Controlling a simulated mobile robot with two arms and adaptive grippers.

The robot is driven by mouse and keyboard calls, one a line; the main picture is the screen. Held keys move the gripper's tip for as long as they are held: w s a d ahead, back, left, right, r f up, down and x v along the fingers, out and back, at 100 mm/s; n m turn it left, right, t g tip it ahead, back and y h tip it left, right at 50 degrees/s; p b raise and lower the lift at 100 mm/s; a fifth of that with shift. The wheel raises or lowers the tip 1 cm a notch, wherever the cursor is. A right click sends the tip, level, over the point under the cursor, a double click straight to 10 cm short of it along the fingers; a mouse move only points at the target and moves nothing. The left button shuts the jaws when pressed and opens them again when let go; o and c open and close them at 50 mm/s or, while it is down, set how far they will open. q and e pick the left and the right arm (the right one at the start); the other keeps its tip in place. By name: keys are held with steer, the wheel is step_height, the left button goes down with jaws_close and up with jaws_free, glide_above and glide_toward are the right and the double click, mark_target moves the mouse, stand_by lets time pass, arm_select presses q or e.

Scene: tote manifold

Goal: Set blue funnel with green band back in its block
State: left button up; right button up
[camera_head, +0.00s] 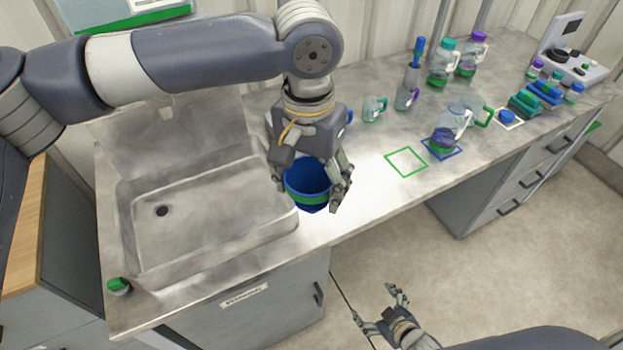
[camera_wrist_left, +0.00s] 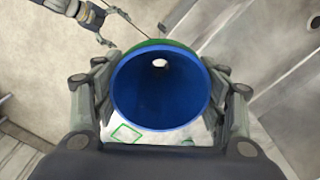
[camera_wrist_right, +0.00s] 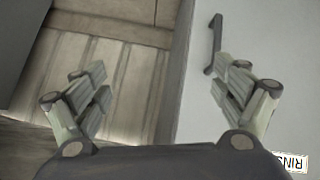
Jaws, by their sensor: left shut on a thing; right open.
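The blue funnel with the green band (camera_head: 307,172) is held by my left gripper (camera_head: 311,192) near the counter's front edge, just right of the sink. In the left wrist view the funnel (camera_wrist_left: 160,100) sits between the two fingers, its wide mouth facing the camera and a small bright hole showing through it. I cannot tell how far it is above the counter. My right gripper (camera_head: 378,308) is open and empty, low in front of the counter. It shows empty in the right wrist view (camera_wrist_right: 160,95). I cannot make out the funnel's block.
The sink (camera_head: 200,210) is left of the funnel. A green square outline (camera_head: 406,162) on the counter is empty. A jug with green liquid (camera_head: 447,130) stands on a blue outline. Mugs, bottles and a small device (camera_head: 570,55) stand further back and right. A green-capped item (camera_head: 118,286) is at front left.

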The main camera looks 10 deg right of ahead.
steer(key=s+f+m+g+h, duration=0.1)
steer(key=s+f+g, duration=0.3)
steer(key=s+f, duration=0.5)
steer(key=s+f+m+g+h, duration=0.1)
steer(key=s+f+m+g, duration=0.2)
steer(key=s+f, duration=0.6)
steer(key=s+g, duration=0.1)
steer(key=s, duration=0.8)
steer(key=shift+d+f, duration=0.4)
